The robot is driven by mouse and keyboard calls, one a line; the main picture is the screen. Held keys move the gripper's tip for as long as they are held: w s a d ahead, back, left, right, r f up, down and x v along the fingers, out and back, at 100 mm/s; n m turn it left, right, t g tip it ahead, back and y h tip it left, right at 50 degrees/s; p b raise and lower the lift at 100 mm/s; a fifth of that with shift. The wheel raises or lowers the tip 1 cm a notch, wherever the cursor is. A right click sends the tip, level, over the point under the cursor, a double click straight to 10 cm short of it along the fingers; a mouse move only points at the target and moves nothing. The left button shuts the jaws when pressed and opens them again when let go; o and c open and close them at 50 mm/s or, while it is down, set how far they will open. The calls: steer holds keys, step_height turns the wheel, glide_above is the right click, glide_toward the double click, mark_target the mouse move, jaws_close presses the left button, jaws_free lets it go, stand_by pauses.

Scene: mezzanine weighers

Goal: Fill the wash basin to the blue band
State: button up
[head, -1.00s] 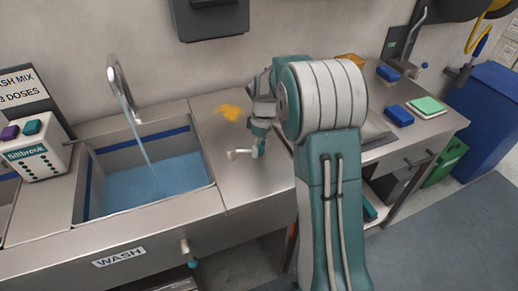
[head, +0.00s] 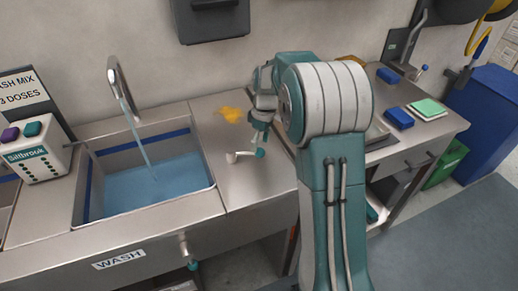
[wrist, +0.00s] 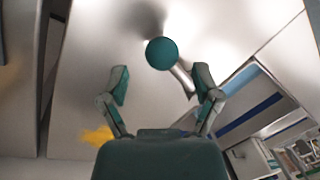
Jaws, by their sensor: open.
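The wash basin (head: 207,192) is sunk in the steel counter at left and holds blue water (head: 150,186). The water surface lies below the blue band (head: 150,141) on the back wall. Water runs in a stream from the curved tap (head: 113,75). A pale lever (head: 240,155) with a round teal knob (head: 260,153) is on the counter right of the basin. My gripper (head: 262,128) is just above the knob, empty and apart from it. In the wrist view, my gripper (wrist: 160,84) has its fingers spread, with the knob (wrist: 161,53) beyond and between them.
A white dispenser (head: 40,160) with purple and teal buttons stands left of the basin. A yellow patch (head: 229,114) lies on the counter behind the lever. Blue sponges (head: 398,118) and a green-topped pad (head: 428,109) lie at right. A small knob (head: 193,265) sticks out at the front below the basin.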

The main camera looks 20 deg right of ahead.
step_height(320, 180, up, 9)
steer(key=w+d, duration=0.1)
steer(key=shift+d, duration=0.2)
steer(key=shift+w, duration=0.1)
stand_by(6.1)
steer(key=f+n, duration=0.1)
steer(key=f, duration=0.2)
steer(key=s+a+f+n, duration=0.1)
steer(key=f+n, duration=0.1)
steer(key=f, duration=0.2)
steer(key=a+f+n, duration=0.1)
steer(key=f, duration=0.3)
steer(key=shift+s+f+h, duration=0.25)
steer(key=shift+s+h, duration=0.05)
steer(key=shift+s, duration=0.1)
